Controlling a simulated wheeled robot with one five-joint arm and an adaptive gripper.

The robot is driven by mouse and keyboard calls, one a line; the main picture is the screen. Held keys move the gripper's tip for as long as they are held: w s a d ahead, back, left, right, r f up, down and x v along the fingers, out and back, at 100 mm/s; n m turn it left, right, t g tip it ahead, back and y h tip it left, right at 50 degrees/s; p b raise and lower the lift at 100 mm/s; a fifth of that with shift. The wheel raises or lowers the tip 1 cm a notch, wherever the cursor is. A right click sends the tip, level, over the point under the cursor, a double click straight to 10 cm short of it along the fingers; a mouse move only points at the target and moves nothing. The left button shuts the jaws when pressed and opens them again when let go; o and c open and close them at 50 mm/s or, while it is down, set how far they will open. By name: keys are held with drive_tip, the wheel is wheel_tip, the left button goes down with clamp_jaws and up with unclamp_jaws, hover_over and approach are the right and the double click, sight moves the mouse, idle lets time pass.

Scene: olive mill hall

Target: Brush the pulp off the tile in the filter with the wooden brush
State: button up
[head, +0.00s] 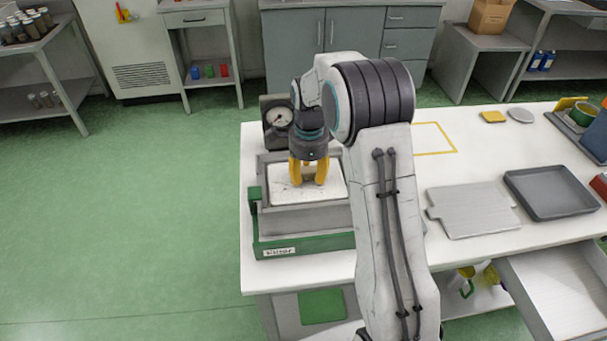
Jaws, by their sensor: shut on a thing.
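The filter (300,216) is a grey square frame on a green base labelled "Filter", at the left end of the white bench. The pale tile (278,192) lies inside its rim, with some small dark marks on its top; I cannot tell which of them are pulp. My gripper (309,182) points down over the middle of the tile, its yellow fingers at or just above the surface. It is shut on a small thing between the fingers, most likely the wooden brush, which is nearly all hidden. I see no brush elsewhere.
A dial gauge (279,121) stands behind the filter. On the bench (455,162) to the right are a grey board (472,210), a dark grey tray (551,192), a yellow sponge-like block (492,117) and a grey disc (521,115). An open drawer (560,285) juts out at front right.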

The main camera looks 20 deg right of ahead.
sight(336, 182)
drive_tip(key=shift+s+d+f, duration=0.1)
drive_tip(key=shift+s+d, duration=0.15)
drive_tip(key=shift+d, duration=0.6)
drive_tip(key=shift+s+d+f, duration=0.1)
drive_tip(key=shift+s+d, duration=0.1)
drive_tip(key=shift+d, duration=0.65)
drive_tip(key=shift+s+d, duration=0.15)
drive_tip(key=shift+d, duration=0.6)
drive_tip(key=shift+s+d, duration=0.15)
drive_tip(key=shift+d, duration=0.6)
drive_tip(key=shift+s+r+b, duration=0.2)
drive_tip(key=shift+s+b, duration=0.15)
drive_tip(key=shift+s, duration=0.3)
drive_tip(key=shift+w+a+r, duration=0.1)
drive_tip(key=shift+w+a, duration=0.15)
drive_tip(key=shift+a, duration=0.6)
drive_tip(key=shift+w+a+r, duration=0.1)
drive_tip(key=shift+w+a, duration=0.15)
drive_tip(key=shift+a, duration=0.6)
drive_tip(key=shift+w+a+f, duration=0.1)
drive_tip(key=shift+w+a, duration=0.1)
drive_tip(key=shift+a, duration=0.7)
drive_tip(key=shift+w+a+f, duration=0.1)
drive_tip(key=shift+w+a, duration=0.1)
drive_tip(key=shift+a, duration=0.7)
drive_tip(key=shift+a, duration=0.1)
